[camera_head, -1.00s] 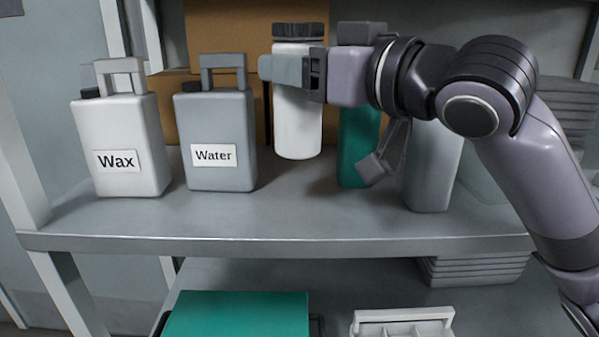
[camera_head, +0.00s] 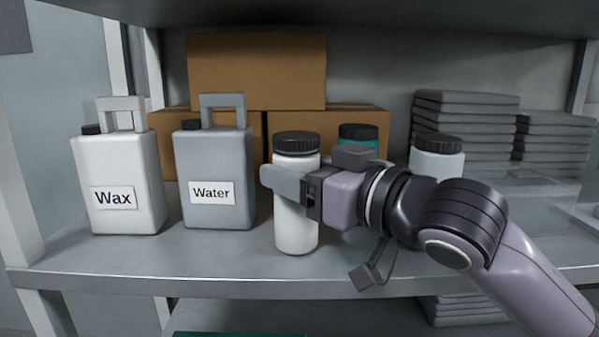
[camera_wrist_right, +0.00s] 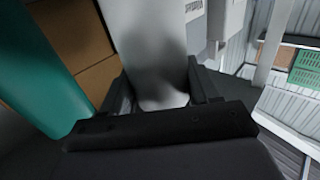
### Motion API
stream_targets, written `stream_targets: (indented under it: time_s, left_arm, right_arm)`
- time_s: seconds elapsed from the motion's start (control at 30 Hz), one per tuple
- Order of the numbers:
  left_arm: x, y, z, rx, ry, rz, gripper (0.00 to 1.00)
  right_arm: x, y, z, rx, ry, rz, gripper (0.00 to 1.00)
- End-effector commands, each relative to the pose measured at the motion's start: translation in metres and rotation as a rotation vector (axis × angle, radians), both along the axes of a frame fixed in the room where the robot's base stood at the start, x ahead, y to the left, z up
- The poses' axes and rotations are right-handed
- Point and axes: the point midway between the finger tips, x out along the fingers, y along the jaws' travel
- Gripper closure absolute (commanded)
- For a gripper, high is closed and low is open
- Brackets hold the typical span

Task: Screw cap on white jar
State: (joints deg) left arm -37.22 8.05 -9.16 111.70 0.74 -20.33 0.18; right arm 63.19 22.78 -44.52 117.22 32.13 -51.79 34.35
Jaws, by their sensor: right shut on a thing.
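The white jar (camera_head: 296,225) is upright near the middle of the shelf, in front of the cardboard boxes. A black ribbed cap (camera_head: 297,143) sits level on its top; how tightly it is screwed cannot be seen. My right gripper (camera_head: 284,178) reaches in from the right and is shut around the jar's upper body, below the cap. The jar's base looks at or close to the shelf surface; contact is unclear. In the right wrist view the white jar (camera_wrist_right: 150,50) stands between the dark fingers (camera_wrist_right: 160,95). My left gripper is not in view.
White Wax (camera_head: 125,165) and grey Water (camera_head: 212,160) canisters stand left of the jar. A green black-capped jar (camera_head: 352,146) and a grey black-capped jar (camera_head: 437,162) stand right, partly behind my arm. Stacked grey trays (camera_head: 465,125) are at back right. The shelf's front edge (camera_head: 200,286) is close.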

Motion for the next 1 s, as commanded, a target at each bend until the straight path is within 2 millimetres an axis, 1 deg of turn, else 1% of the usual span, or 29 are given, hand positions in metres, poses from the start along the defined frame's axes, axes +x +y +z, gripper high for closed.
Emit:
stream_targets:
  time_s: [0.17, 0.3, 0.33, 0.37, 0.4, 0.67, 0.77, 0.87, 1.0]
  left_arm:
    - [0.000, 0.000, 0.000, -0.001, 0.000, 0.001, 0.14]
    - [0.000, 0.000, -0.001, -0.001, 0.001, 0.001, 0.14]
    - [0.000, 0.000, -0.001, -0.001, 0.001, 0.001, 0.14]
    - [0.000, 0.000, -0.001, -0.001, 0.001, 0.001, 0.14]
    - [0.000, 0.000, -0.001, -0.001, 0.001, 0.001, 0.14]
    - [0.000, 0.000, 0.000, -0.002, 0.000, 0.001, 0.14]
    - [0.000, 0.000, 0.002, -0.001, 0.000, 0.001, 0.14]
    - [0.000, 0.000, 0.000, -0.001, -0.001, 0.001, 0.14]
    - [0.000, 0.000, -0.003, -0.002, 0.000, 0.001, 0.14]
  right_arm:
    - [0.000, 0.000, 0.001, 0.000, -0.001, 0.000, 1.00]
    - [0.000, 0.000, -0.003, 0.001, -0.001, 0.001, 1.00]
    - [0.000, 0.000, -0.003, 0.001, -0.001, 0.001, 0.30]
    - [0.000, 0.000, -0.002, 0.001, -0.001, 0.001, 0.20]
    - [0.000, 0.000, -0.002, 0.000, 0.000, 0.001, 0.14]
    - [0.000, 0.000, -0.002, 0.000, -0.001, 0.000, 0.14]
    - [0.000, 0.000, 0.003, 0.000, -0.003, 0.000, 0.14]
    - [-0.006, -0.007, 0.001, 0.000, -0.001, -0.001, 0.14]
    - [-0.022, -0.023, 0.000, -0.001, -0.003, -0.002, 0.14]
